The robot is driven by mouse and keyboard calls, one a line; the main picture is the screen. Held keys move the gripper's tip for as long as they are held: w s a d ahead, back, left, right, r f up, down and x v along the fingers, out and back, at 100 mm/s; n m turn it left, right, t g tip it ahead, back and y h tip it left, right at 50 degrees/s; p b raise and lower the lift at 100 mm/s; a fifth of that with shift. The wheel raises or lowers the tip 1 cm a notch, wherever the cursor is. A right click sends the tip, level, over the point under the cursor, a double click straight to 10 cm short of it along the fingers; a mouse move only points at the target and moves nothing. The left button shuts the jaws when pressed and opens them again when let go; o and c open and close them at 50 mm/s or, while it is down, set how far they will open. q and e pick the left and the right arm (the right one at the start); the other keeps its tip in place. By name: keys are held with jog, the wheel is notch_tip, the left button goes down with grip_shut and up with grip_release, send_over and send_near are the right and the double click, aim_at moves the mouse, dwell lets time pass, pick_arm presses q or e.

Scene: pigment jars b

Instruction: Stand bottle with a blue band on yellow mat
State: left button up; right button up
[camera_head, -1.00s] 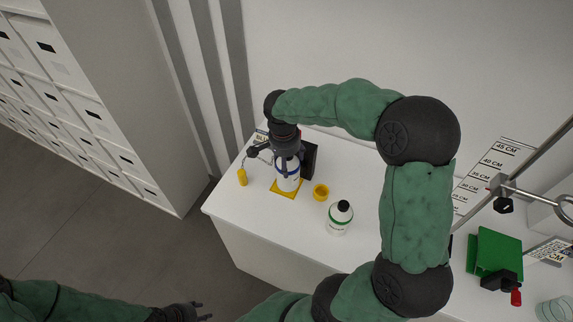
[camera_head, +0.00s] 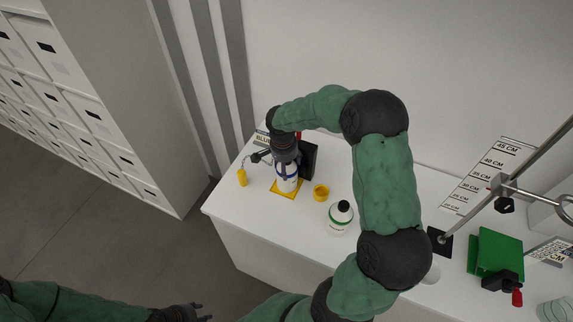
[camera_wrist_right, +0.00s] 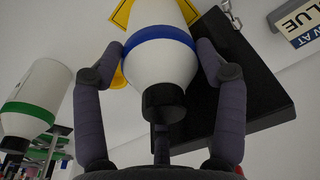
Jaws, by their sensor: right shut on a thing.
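The bottle with a blue band (camera_head: 287,183) is white with a black cap and stands upright at the yellow mat (camera_head: 283,193). My right gripper (camera_head: 287,170) comes from above and is shut on it. In the right wrist view the fingers of the gripper (camera_wrist_right: 160,62) press on both sides of the bottle (camera_wrist_right: 161,70) near its blue band. The yellow mat (camera_wrist_right: 122,14) shows partly behind the bottle there. I cannot tell whether the base touches the mat. My left gripper (camera_head: 205,312) is at the bottom edge, away from the table, too small to judge.
A green-banded bottle (camera_head: 340,217) and a yellow cup (camera_head: 321,192) stand to the right. A black block (camera_head: 309,158) is close behind the gripper. A small yellow object (camera_head: 242,177) lies left.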

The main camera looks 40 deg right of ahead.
jog(key=shift+f, duration=0.1)
jog(key=o, duration=1.6)
jog(key=shift+c, duration=0.2)
jog(key=r, duration=0.4)
jog(key=a+r, duration=0.1)
jog(key=r, duration=0.3)
jog(key=r+p, duration=0.1)
jog(key=r, duration=0.3)
jog(key=shift+s+a+r, duration=0.1)
jog(key=shift+s+a, duration=0.1)
